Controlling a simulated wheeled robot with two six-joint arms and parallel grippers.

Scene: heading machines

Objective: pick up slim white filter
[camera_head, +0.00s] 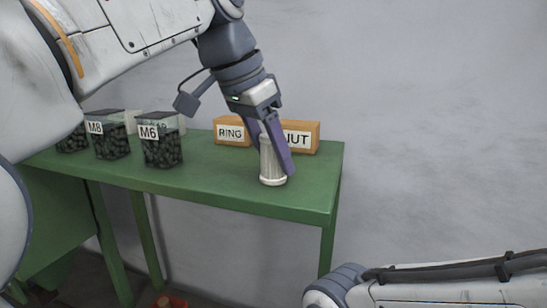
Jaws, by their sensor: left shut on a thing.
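The slim white filter (268,164) is a pale ribbed cylinder, upright near the right end of the green table (230,183). My left gripper (271,160) reaches down from above with its purple fingers on either side of the filter, shut on it. The fingers cover part of its upper half. The filter's base is at or very near the tabletop; I cannot tell whether it touches. My right arm shows at the lower right, but its gripper is not in view.
Cardboard boxes labelled RING (231,132) and NUT (304,137) stand behind the filter. Clear bins of dark parts labelled M8 (108,142) and M6 (162,150) stand to the left. The tabletop between M6 and the filter is clear. A grey wall is behind.

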